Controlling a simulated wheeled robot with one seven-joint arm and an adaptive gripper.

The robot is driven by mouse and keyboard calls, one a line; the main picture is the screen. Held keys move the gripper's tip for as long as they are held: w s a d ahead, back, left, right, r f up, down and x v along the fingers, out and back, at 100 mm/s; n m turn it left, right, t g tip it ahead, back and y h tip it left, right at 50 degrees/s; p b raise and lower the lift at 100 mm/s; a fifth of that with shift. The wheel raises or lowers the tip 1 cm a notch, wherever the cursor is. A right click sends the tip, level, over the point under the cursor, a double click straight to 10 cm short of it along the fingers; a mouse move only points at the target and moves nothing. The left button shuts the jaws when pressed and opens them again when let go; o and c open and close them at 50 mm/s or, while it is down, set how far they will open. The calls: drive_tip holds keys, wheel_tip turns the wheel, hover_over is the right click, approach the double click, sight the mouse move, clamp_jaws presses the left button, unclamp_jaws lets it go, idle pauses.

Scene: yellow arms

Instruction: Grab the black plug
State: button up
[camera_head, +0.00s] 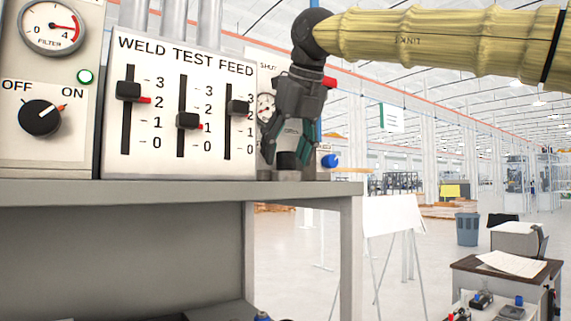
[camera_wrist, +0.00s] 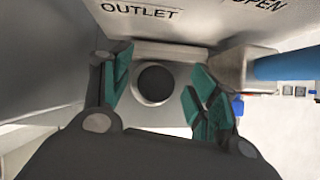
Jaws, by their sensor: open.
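My gripper (camera_head: 286,148) hangs from the yellow arm and points down over the right end of the shelf, beside the slider panel. In the wrist view its green-padded fingers (camera_wrist: 157,88) are apart. Between them is a dark round disc inside a grey ring, which looks like the black plug (camera_wrist: 153,84) seen end-on. The fingers stand on either side of it with gaps, and I see no contact.
The panel labelled "WELD TEST FEED" (camera_head: 150,160) stands close left of my gripper on the grey shelf (camera_head: 150,192). In the wrist view an "OUTLET" wall (camera_wrist: 190,18) is close above, and a blue bar (camera_wrist: 285,65) is at right. A blue knob (camera_head: 328,160) sits right of the fingers.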

drive_tip(key=shift+s+d+r, duration=0.1)
drive_tip(key=shift+s+r, duration=0.2)
drive_tip(key=shift+s, duration=0.25)
drive_tip(key=c, duration=0.8)
drive_tip(key=shift+w+f, duration=0.1)
drive_tip(key=c, duration=0.3)
